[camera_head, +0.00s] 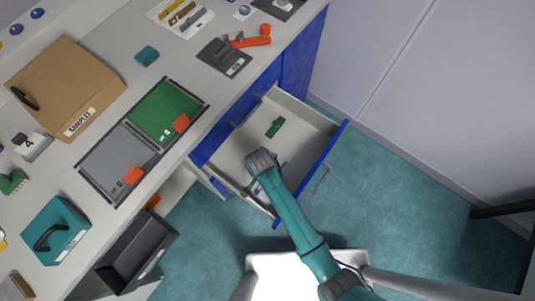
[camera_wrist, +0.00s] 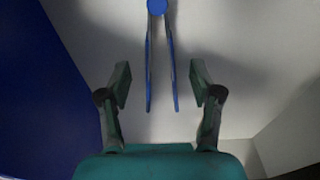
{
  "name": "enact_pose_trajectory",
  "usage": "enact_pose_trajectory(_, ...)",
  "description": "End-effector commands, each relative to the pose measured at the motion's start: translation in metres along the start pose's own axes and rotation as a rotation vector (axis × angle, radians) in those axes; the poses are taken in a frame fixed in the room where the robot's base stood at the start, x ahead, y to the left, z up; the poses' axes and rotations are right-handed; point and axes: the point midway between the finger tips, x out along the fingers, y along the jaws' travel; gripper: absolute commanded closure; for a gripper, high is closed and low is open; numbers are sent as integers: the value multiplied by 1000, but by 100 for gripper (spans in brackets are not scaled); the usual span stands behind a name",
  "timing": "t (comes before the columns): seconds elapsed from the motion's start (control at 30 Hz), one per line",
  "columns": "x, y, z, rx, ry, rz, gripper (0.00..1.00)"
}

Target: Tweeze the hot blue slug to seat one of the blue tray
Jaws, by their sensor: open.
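A pair of blue tweezers (camera_wrist: 149,70) lies in the open drawer (camera_head: 333,140), with its round blue end at the top of the wrist view. My gripper (camera_wrist: 160,82) is open, with one finger on each side of the tweezers' two prongs and clear of them. In the head view, my gripper (camera_head: 260,163) is over the drawer, and my arm hides part of the drawer's inside. I cannot make out for sure the blue slug or the blue tray.
A green object (camera_head: 275,127) lies farther back in the drawer. On the bench are green and grey panels (camera_head: 165,110), a cardboard box (camera_head: 65,80) and a teal block (camera_head: 146,55). A dark open bin (camera_head: 140,250) stands at the bench's front. Open floor lies right of the drawer.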

Motion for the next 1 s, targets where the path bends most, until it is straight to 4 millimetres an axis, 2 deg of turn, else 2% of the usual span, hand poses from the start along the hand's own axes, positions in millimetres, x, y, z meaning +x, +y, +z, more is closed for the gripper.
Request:
enact_pose_trajectory(0.1, 14, 0, 0, 0, 0, 1, 35)
enact_pose_trajectory(0.3, 27, 0, 0, 0, 0, 0, 35)
enact_pose_trajectory(0.7, 32, 0, 0, 0, 0, 0, 35)
enact_pose_trajectory(0.73, 32, 0, 0, 0, 0, 0, 38)
enact_pose_trajectory(0.87, 32, 0, 0, 0, 0, 0, 70)
enact_pose_trajectory(1.0, 31, 0, 0, 0, 0, 0, 72)
